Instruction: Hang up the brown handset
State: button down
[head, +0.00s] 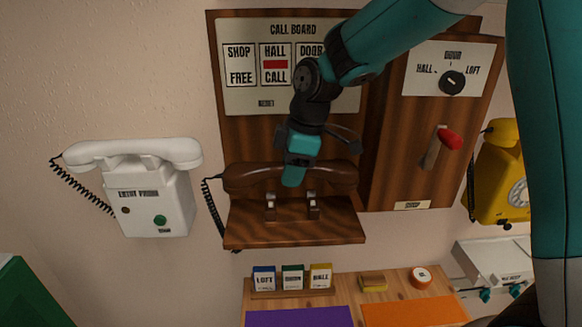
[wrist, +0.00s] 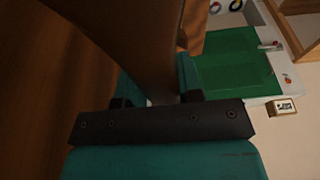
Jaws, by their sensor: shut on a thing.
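The brown handset (head: 245,177) lies level above the brown wooden phone shelf (head: 295,232) in the head view. Two metal cradle hooks (head: 270,206) stand on the shelf just below it; I cannot tell whether the handset touches them. My gripper (head: 296,172) is shut on the middle of the handset from above and hides part of it. In the wrist view the handset (wrist: 130,40) fills the upper middle, between the fingers of my gripper (wrist: 155,95). A coiled black cord (head: 212,205) hangs at the handset's left end.
The call board (head: 245,100) is behind my arm. A white entry phone (head: 155,195) is at left, a wooden box with a red-tipped lever (head: 449,139) and a yellow phone (head: 500,175) at right. Labelled cards (head: 292,278) stand on the table below.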

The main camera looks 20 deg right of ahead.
jog(key=b, duration=0.4)
send_over(288, 213)
jog(key=shift+s+d+f, duration=0.1)
jog(key=shift+d+f, duration=0.1)
jog(key=shift+f, duration=1.1)
jog(key=shift+d+f, duration=0.2)
jog(key=shift+f, duration=1.05)
jog(key=shift+d+b+x, duration=0.25)
jog(key=shift+b+x, duration=0.35)
jog(key=shift+x, duration=0.45)
jog(key=shift+s, duration=0.1)
jog(key=c, duration=0.7)
grip_release()
jog(key=v, duration=0.7)
jog(key=shift+s+d+r+b, duration=0.1)
jog(key=shift+r+b, duration=0.15)
jog(key=shift+b, duration=0.05)
